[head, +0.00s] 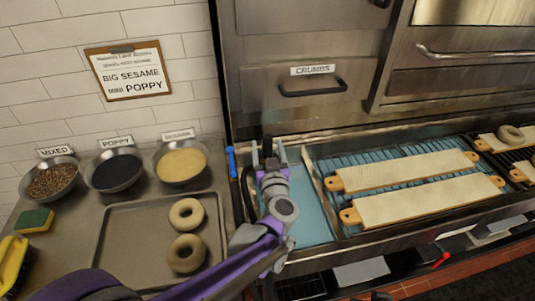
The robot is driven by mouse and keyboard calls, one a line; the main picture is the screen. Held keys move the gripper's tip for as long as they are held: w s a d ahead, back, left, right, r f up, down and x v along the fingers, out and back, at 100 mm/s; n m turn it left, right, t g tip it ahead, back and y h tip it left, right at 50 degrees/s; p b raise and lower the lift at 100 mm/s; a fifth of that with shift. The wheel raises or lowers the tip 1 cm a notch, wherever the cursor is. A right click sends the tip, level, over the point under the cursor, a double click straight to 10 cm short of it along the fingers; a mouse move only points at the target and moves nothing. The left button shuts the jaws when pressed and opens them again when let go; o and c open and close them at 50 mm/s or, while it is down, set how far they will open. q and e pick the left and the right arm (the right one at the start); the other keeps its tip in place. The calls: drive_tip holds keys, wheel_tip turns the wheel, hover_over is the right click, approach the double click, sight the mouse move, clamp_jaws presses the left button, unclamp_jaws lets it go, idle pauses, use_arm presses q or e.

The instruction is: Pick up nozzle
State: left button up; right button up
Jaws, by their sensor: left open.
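A small blue cylindrical piece (231,162), which may be the nozzle, sits at the left edge of the oven, beside the counter. A dark hose-like curve (246,192) runs down just right of it. My left gripper (268,152) is open over the left end of the blue-lined bay, a little right of the blue piece and apart from it. Its fingers point toward the oven front, and I see nothing held between them. The gripper and forearm hide part of the hose and the bay. My right gripper is not in view.
A metal tray (126,242) with two bagels (187,214) lies on the left counter, below several topping bowls (181,163). Two long boards (402,171) lie on the blue slats at right. The oven front (310,100) rises behind the gripper.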

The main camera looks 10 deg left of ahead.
use_arm(q)
drive_tip(key=x, duration=0.3)
drive_tip(key=shift+w+r, duration=0.1)
drive_tip(key=shift+w, duration=0.3)
drive_tip(key=shift+s, duration=0.1)
clamp_jaws()
